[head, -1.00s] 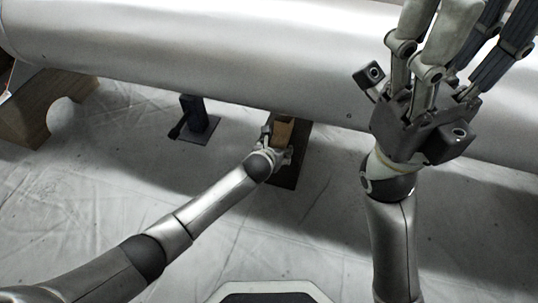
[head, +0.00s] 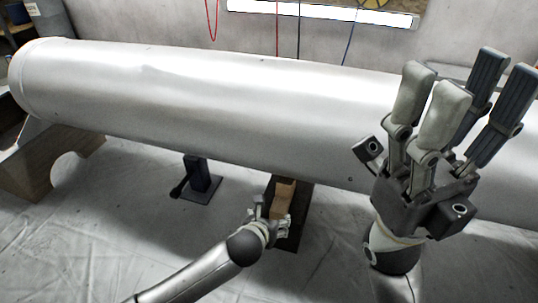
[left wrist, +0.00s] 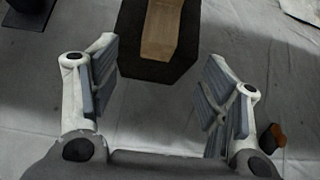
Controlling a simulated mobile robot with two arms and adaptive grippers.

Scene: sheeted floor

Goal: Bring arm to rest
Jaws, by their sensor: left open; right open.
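My left gripper (head: 268,207) is low over the floor, just in front of a wooden block (head: 284,192) on a dark base. In the left wrist view its two padded fingers (left wrist: 158,82) stand wide apart with nothing between them. The wooden block (left wrist: 160,28) and its dark base (left wrist: 150,68) lie beyond the fingertips there. My right gripper (head: 455,95) is raised at the right with its fingers pointing up, spread and empty. It covers part of the large metal cylinder (head: 220,105) behind it.
The cylinder stretches across the view, with a wooden cradle (head: 45,170) under its left end. A small dark stand (head: 197,178) is left of the block. Wrinkled sheeting (head: 100,250) covers the floor and is clear at the lower left. A wall is behind.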

